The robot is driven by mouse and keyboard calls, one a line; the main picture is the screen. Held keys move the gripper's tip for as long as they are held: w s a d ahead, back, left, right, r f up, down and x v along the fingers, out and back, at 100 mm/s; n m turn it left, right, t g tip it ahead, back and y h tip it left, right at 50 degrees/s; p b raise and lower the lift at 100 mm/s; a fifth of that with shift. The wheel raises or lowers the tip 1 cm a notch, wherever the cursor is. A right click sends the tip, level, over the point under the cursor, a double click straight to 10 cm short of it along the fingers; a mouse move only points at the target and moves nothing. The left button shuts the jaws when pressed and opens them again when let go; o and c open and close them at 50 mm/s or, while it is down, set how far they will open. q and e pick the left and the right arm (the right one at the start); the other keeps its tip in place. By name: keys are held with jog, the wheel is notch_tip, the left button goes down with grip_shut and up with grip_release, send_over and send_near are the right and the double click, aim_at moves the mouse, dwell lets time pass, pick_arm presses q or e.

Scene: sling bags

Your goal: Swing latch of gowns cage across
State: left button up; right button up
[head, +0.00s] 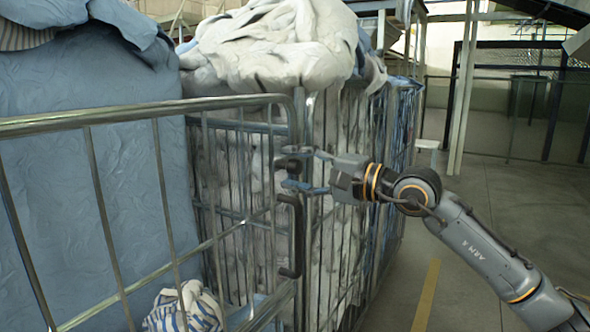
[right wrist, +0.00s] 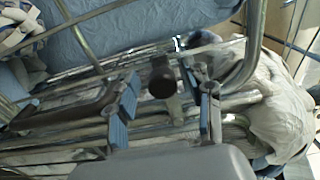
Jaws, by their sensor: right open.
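A wire cage with a metal gate (head: 140,118) stands at left, holding striped cloth (head: 185,307) low inside. A dark latch knob (head: 289,164) sits near the gate's upright edge, with a dark bent handle (head: 291,238) below it. My right gripper (head: 300,170) reaches in from the right, its blue-tipped fingers open above and below the knob. In the right wrist view the round dark knob (right wrist: 162,80) shows between the two open fingers (right wrist: 166,105), with gaps beside it. Whether a finger touches it, I cannot tell. My left gripper is not in view.
A second cage (head: 375,150) heaped with white cloth (head: 275,45) stands right behind the gate. A large blue-grey bag (head: 85,165) fills the left. The floor (head: 450,260) at right is open, with a yellow line (head: 426,296).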

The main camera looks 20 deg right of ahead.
jog(key=v, duration=0.6)
jog(key=shift+d+f, duration=0.15)
jog(key=shift+d, duration=0.05)
jog(key=shift+s+d, duration=0.15)
jog(key=shift+s, duration=0.3)
